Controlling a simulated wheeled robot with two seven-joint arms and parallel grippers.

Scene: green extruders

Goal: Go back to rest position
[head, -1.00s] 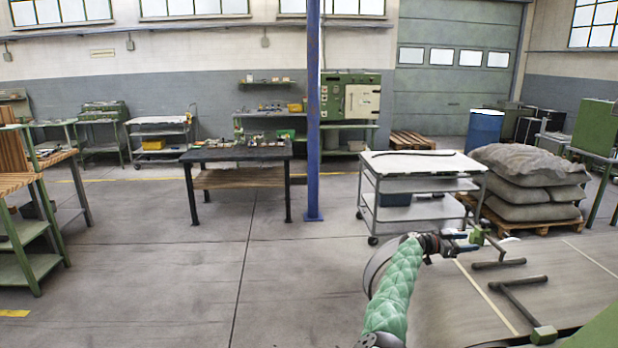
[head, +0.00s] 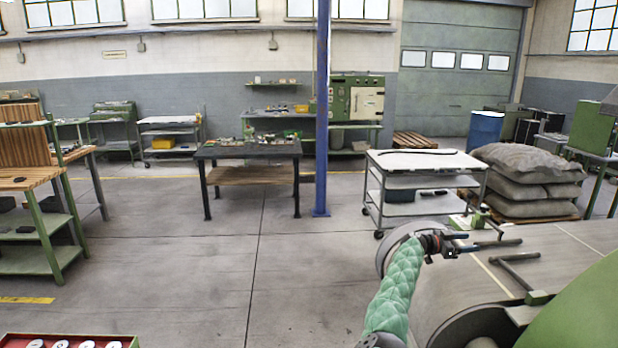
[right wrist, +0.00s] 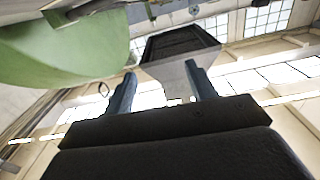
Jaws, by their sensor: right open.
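My right arm reaches up from the bottom of the head view in a green padded sleeve. Its gripper (head: 462,243) is open beside the tan flat top (head: 560,250) of the green machine. In the right wrist view the two blue-grey fingers of the right gripper (right wrist: 160,70) stand well apart, with nothing held between them. My left gripper is not in view.
A green machine body (head: 585,305) and dark bars (head: 515,270) lie close to my right gripper. A grey trolley (head: 420,160) and stacked sacks (head: 530,175) stand beyond. A red crate (head: 130,341) shows at lower left. The middle floor is open.

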